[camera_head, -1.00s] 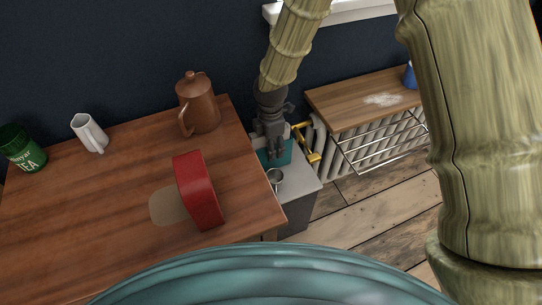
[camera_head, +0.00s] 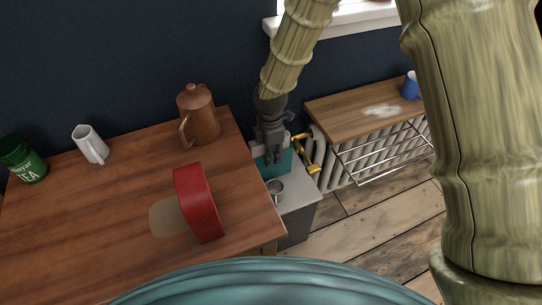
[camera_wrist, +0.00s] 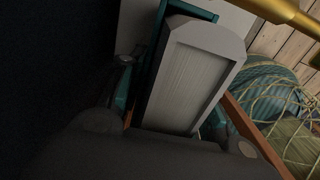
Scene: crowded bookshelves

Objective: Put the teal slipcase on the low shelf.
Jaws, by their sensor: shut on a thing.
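The teal slipcase (camera_head: 279,161) is upright between the fingers of my gripper (camera_head: 273,158), at the low grey-topped shelf (camera_head: 301,194) beyond the right edge of the wooden table. In the wrist view my gripper (camera_wrist: 182,125) is shut on it. There the teal slipcase (camera_wrist: 192,9) shows as teal edges around a pale grey block with a lined face. My fingers hide part of it. I cannot tell whether its bottom touches the shelf.
A metal cup (camera_head: 275,187) stands close in front of the slipcase. Yellow pipework (camera_head: 309,160) and a radiator (camera_head: 365,165) are to the right. The wooden table (camera_head: 110,225) holds a red object (camera_head: 198,203), a brown pot (camera_head: 199,120), a white jug (camera_head: 91,146) and a green tin (camera_head: 23,161).

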